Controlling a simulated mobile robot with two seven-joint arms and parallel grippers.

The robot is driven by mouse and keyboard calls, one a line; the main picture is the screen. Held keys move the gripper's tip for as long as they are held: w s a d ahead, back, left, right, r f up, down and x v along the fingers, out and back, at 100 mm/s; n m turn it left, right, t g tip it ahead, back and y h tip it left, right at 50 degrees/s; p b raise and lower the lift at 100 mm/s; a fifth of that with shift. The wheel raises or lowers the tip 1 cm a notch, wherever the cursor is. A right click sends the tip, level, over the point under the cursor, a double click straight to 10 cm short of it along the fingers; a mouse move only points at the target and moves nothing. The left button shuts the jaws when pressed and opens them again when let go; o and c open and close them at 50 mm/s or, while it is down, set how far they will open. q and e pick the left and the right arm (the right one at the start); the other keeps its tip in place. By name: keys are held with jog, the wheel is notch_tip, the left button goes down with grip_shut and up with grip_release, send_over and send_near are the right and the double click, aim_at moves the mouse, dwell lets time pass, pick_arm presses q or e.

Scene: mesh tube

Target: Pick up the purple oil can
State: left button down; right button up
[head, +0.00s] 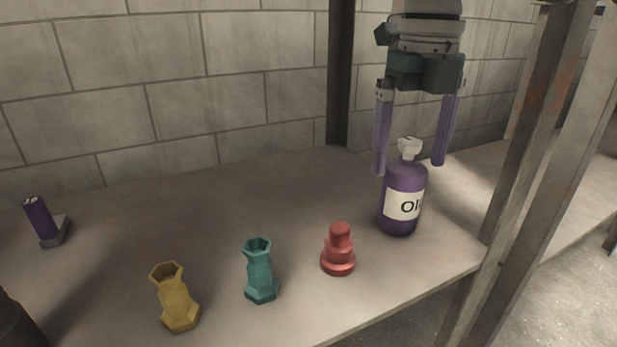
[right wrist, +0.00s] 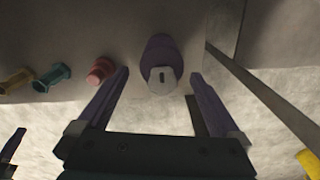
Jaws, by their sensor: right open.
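The purple oil can (head: 404,190) stands upright on the shelf near its right end. It has a white label and a pale cap. My right gripper (head: 409,169) is open and points down, with one purple finger on each side of the can's cap and its tips near the top of the can. In the right wrist view the can (right wrist: 162,52) appears between and just beyond the open fingers (right wrist: 160,72). I cannot tell whether the fingers touch it.
On the shelf (head: 215,215) stand a red stepped piece (head: 339,250), a teal hexagonal piece (head: 260,271) and a yellow hexagonal piece (head: 175,298). A small purple cylinder (head: 39,218) on a grey base is at the far left. A metal post (head: 520,170) rises right of the can. A block wall is behind.

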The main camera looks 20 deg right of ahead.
aim_at(404, 182)
jog(key=shift+f, duration=0.55)
jog(key=f+b, duration=0.1)
jog(key=b, duration=0.1)
jog(key=f+b, duration=0.2)
jog(key=shift+w+d+f, duration=0.1)
jog(key=shift+w+f, duration=0.1)
jog(key=shift+w, duration=0.2)
jog(key=shift+f+b, duration=0.3)
jog(key=shift+f, duration=0.05)
jog(key=shift+s, duration=0.15)
jog(key=c, duration=0.3)
grip_shut()
jog(key=shift+r, duration=0.15)
